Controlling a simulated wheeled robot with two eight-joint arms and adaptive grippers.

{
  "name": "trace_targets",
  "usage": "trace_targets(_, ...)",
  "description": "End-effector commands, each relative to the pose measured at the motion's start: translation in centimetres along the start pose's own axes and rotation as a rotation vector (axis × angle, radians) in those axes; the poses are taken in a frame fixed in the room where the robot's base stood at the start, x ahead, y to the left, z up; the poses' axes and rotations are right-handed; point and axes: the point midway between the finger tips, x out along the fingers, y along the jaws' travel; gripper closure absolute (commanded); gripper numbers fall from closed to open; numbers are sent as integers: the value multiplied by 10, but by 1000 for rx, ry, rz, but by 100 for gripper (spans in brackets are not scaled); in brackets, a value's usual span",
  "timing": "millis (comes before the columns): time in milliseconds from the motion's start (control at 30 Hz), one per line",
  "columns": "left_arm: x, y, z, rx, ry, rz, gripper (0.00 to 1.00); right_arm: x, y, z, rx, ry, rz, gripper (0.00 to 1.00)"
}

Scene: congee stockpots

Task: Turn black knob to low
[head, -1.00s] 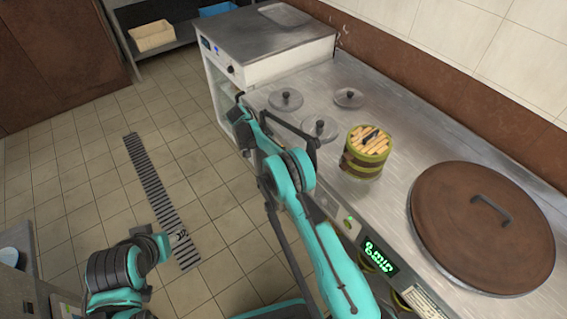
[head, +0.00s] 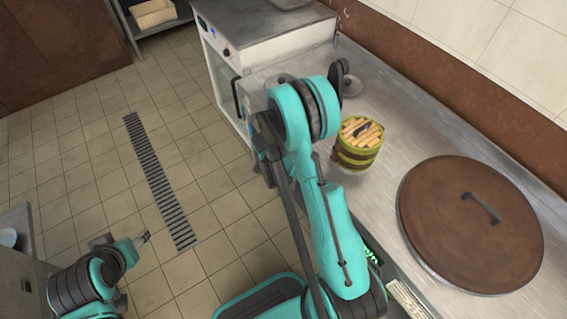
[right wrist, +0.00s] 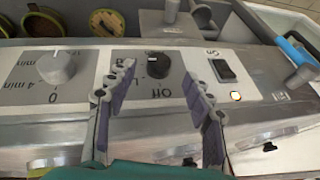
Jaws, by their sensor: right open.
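My right gripper (right wrist: 160,82) is open, with one finger on each side of the knob and a gap to each. I see no contact. In the head view my right arm hides the knob and this gripper. My left gripper (head: 143,238) is over the floor at the lower left, too small to read.
A striped steamer basket (head: 358,146) and a large brown lid (head: 470,224) stand on the steel counter (head: 420,130). The tiled floor is clear.

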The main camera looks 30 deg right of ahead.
Motion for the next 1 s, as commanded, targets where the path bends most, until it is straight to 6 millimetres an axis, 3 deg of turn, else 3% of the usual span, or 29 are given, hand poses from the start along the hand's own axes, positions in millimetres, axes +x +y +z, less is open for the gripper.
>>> trace_targets(100,10,0,8,0,0,0,48,25,1,1,1,0,2,48)
trace_targets(300,18,0,13,0,0,0,48,49,0,1,-1,0,2,48)
trace_targets(667,18,0,13,0,0,0,48,53,0,0,-2,0,2,48)
trace_targets(833,18,0,13,0,0,0,48,53,0,0,-2,0,2,93)
trace_targets(867,18,0,13,0,0,0,48,53,0,0,-2,0,2,98)
trace_targets(1000,18,0,13,0,0,0,48,53,0,0,-2,0,4,98)
